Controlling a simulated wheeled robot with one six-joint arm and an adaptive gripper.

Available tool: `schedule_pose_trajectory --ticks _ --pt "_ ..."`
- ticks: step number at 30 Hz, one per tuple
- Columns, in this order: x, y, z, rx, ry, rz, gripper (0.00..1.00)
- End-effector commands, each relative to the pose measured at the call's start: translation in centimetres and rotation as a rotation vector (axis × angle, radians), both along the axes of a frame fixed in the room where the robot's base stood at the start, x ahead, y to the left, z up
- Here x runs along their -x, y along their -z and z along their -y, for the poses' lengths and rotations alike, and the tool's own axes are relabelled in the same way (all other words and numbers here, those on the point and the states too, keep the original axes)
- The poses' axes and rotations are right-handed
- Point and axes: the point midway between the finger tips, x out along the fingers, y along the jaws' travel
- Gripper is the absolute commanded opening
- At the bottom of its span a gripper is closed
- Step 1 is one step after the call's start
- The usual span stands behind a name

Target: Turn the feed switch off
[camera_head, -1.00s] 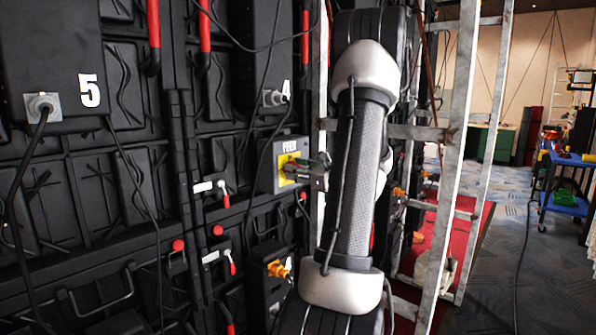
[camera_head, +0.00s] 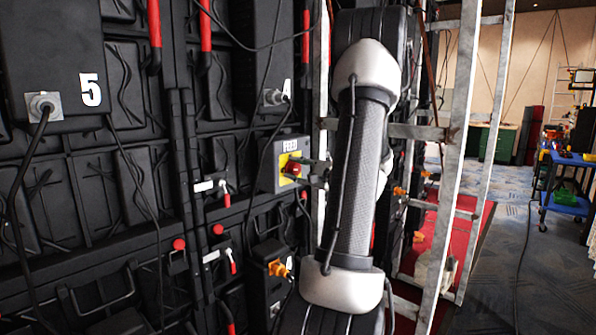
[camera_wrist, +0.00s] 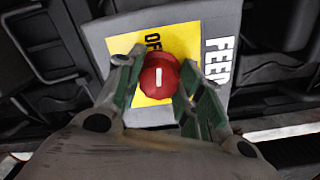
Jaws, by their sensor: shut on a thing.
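The feed switch is a grey box (camera_head: 268,166) on the black wall, with a yellow plate and a FEED label in the head view. Its red knob (camera_head: 293,167) also shows in the wrist view (camera_wrist: 159,76). The knob's white mark runs up and down in the wrist picture. The lettering OFF (camera_wrist: 153,42), partly covered, stands just above the knob there. My gripper (camera_wrist: 158,82) has its green-grey fingers on two sides of the knob and is shut on it. In the head view my gripper (camera_head: 312,170) reaches the box from the right, partly behind my arm.
Another box with an orange plug (camera_head: 278,268) sits below the switch. Cables hang across the black wall panels, near red handles (camera_head: 154,24). A metal truss (camera_head: 450,160) stands right of my arm. A blue cart (camera_head: 566,185) stands far right on open carpet.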

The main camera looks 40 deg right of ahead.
Motion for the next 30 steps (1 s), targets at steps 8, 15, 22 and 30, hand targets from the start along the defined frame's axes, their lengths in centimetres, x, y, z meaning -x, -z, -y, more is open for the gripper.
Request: schedule_pose_trajectory --ticks 8,15,22,30 --pt "0.02 0.13 -0.05 0.146 0.0 0.011 0.13" --pt "0.02 0.17 -0.06 0.203 0.0 0.015 0.13" --pt "0.04 0.19 -0.07 0.215 -0.001 0.015 0.13" --pt "0.04 0.19 -0.08 0.214 -0.001 0.015 0.42"
